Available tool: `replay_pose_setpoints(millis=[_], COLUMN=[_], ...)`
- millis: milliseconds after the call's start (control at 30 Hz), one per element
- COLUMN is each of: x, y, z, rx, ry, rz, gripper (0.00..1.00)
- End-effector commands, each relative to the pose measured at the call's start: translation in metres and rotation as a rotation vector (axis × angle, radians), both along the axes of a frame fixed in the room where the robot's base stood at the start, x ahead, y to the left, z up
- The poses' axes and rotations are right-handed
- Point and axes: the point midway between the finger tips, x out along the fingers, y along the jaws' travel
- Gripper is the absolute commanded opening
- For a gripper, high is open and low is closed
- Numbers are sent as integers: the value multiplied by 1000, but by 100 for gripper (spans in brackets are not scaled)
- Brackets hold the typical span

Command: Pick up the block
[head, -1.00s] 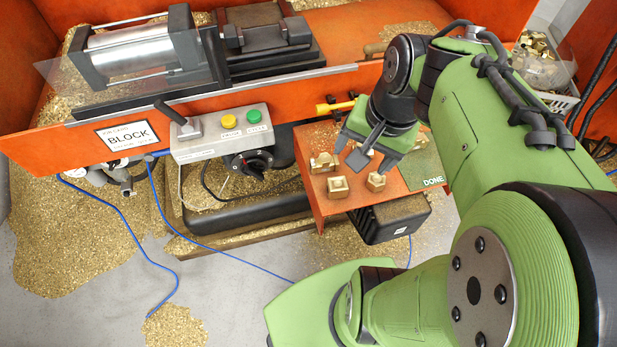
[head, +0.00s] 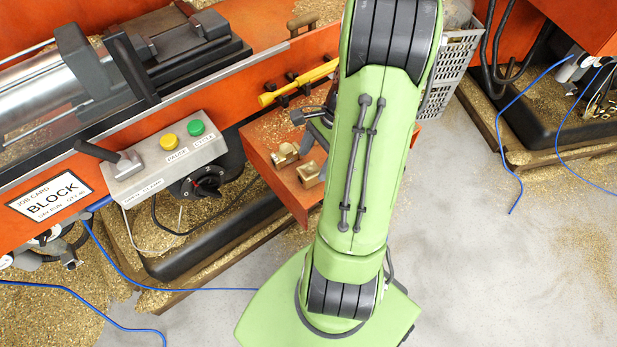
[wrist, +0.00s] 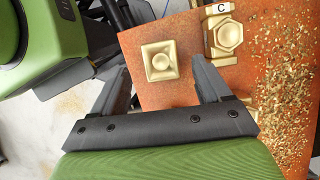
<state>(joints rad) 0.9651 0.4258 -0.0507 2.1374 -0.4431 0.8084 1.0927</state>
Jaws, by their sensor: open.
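In the head view, two brass pieces, one at the back (head: 286,154) and one nearer (head: 309,174), show left of my arm, which hides most of the gripper.
The orange shelf (head: 262,146) has brass chips along one side. A yellow bar (head: 300,82) lies behind. A grey crate (head: 452,65) stands back right.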

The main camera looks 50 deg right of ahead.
Motion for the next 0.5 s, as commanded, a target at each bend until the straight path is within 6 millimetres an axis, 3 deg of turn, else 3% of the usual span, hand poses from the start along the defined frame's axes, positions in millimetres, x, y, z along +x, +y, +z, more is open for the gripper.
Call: replay_pose_setpoints(millis=[233, 500], x=[5, 6], y=[14, 17], z=[-44, -48], rx=[3, 0], ry=[2, 1], rz=[2, 2], gripper=[77, 77])
